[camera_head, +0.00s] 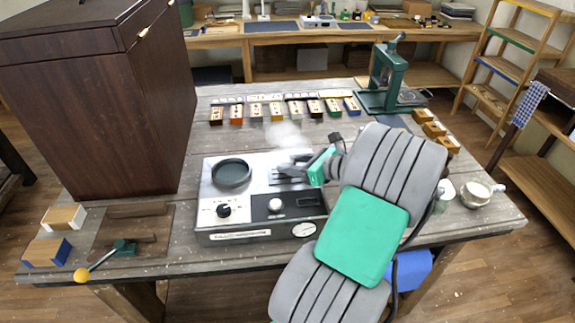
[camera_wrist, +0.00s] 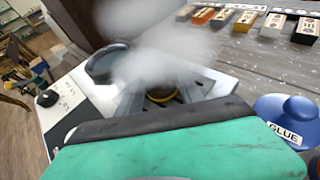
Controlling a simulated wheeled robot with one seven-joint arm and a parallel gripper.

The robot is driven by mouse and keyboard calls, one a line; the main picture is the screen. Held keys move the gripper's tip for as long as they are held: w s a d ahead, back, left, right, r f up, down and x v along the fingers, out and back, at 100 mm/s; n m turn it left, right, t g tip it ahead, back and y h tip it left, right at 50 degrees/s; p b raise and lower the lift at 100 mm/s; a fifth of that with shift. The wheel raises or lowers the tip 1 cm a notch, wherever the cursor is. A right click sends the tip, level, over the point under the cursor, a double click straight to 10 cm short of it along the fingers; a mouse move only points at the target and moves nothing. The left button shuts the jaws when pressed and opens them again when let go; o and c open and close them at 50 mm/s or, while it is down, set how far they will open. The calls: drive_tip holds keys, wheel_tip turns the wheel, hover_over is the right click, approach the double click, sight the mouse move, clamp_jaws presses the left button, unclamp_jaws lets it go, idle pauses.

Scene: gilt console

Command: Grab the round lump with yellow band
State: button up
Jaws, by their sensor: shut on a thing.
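A round dark lump with a yellow band (camera_wrist: 161,95) shows between the fingers of my gripper (camera_wrist: 163,88) in the wrist view. My gripper is shut on it; white steam and the gripper's own body hide part of it. In the head view my gripper (camera_head: 293,170) is low over the right part of a grey and white machine (camera_head: 212,205) on the table. The lump cannot be made out there. Whether it touches the machine's top cannot be told.
The machine has a dark round plate (camera_head: 232,174), knobs and a gauge. A blue glue bottle (camera_wrist: 287,118) stands close to my gripper. Several small blocks lie in a row (camera_head: 276,110) behind.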

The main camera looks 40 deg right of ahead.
clamp_jaws()
drive_tip(key=shift+r, duration=0.1)
